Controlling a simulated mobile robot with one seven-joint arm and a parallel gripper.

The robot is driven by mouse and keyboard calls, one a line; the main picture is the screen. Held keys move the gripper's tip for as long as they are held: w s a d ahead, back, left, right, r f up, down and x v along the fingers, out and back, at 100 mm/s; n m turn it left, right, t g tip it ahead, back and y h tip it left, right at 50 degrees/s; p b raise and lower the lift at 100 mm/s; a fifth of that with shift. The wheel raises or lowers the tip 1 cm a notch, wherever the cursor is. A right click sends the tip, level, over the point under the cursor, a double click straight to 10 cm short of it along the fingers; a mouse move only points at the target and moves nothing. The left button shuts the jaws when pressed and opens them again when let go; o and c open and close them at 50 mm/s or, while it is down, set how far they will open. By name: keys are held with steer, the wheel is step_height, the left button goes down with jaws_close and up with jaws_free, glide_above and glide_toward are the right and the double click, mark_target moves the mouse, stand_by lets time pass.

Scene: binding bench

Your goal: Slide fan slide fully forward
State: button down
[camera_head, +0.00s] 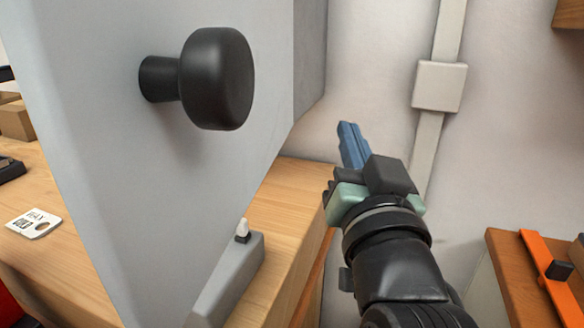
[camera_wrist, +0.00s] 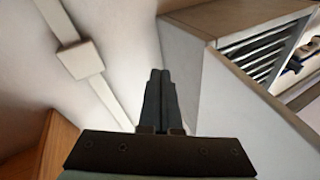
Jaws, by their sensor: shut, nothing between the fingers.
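A small white-tipped lever with a black base (camera_head: 242,231) stands on a low grey housing (camera_head: 228,280) at the lower middle of the head view. It may be the fan slide, but I cannot tell for certain. My gripper (camera_head: 347,128) is right of and beyond the lever, clear of it, its blue fingers pointing up toward the wall. In the wrist view, the fingers of my gripper (camera_wrist: 160,72) are together with nothing between them. The lever does not show in the wrist view.
A large grey machine panel (camera_head: 105,190) with a black knob (camera_head: 217,79) fills the left. The wrist view shows a grey cabinet (camera_wrist: 225,105) with a slatted opening (camera_wrist: 262,45) close right of the fingers. A white wall conduit (camera_head: 440,86) rises behind. An orange bar (camera_head: 545,262) lies right.

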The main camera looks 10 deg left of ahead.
mark_target(242, 230)
step_height(242, 230, down, 8)
steer(key=w+f+m+g+y+p, duration=0.1)
steer(key=w+m+g+y+p, duration=0.1)
steer(key=g+y+p, duration=0.6)
steer(key=s+m+g+y+p, duration=0.3)
steer(key=s+p, duration=0.6)
steer(key=p, duration=0.3)
steer(key=shift+s+d+r+y, duration=0.15)
steer(key=shift+s+r+y, duration=0.15)
steer(key=shift+s+y, duration=0.1)
steer(key=shift+w, duration=0.1)
steer(key=p+x, duration=0.2)
steer(key=x, duration=0.8)
steer(key=shift+r, duration=0.1)
steer(key=s, duration=0.1)
steer(key=s+p, duration=0.1)
steer(key=shift+s+a, duration=0.25)
steer(key=shift+s, duration=0.05)
steer(key=shift+s+a, duration=0.15)
steer(key=shift+s, duration=0.5)
